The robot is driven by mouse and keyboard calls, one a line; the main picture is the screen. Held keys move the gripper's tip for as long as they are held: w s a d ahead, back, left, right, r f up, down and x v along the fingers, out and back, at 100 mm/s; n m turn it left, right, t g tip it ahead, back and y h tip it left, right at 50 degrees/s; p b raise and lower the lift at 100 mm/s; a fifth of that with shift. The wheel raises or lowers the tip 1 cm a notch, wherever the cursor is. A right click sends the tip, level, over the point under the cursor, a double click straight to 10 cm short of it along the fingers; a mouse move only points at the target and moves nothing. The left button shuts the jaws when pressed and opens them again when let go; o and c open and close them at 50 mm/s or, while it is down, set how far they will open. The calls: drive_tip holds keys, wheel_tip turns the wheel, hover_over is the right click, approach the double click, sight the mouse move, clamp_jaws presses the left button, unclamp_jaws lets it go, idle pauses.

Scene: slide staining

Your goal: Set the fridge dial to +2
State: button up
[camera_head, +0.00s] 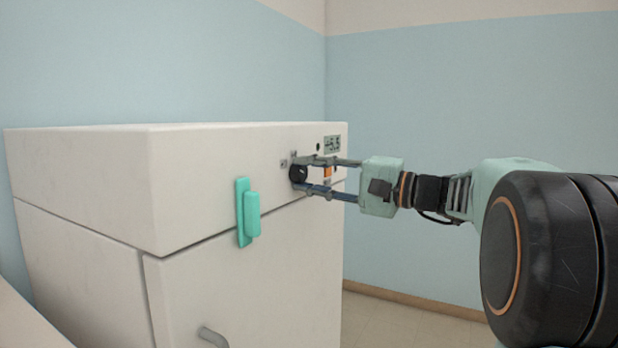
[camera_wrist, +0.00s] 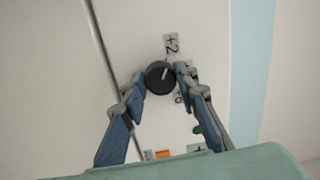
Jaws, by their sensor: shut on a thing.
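The fridge (camera_head: 215,165) is a white cabinet with its round black dial (camera_head: 298,173) on the upper front panel. My gripper (camera_head: 301,174) reaches in from the right and is shut on the dial, one finger above it and one below. In the wrist view the dial (camera_wrist: 157,80) sits between the two fingertips. Its pale pointer line leans up and slightly right, roughly toward the "+2" label (camera_wrist: 171,45). Another label beside the right fingertip is partly hidden. The fridge's small display (camera_head: 332,145) appears to read -5.5.
A teal handle (camera_head: 248,212) stands out left of my gripper. A grey metal handle (camera_head: 213,336) is lower down. Blue walls stand behind; the floor at right is clear.

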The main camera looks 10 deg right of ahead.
drive_tip(key=o, duration=1.2)
drive_tip(key=shift+c, duration=0.2)
drive_tip(key=v, duration=1.2)
drive_tip(key=shift+w+f, duration=0.1)
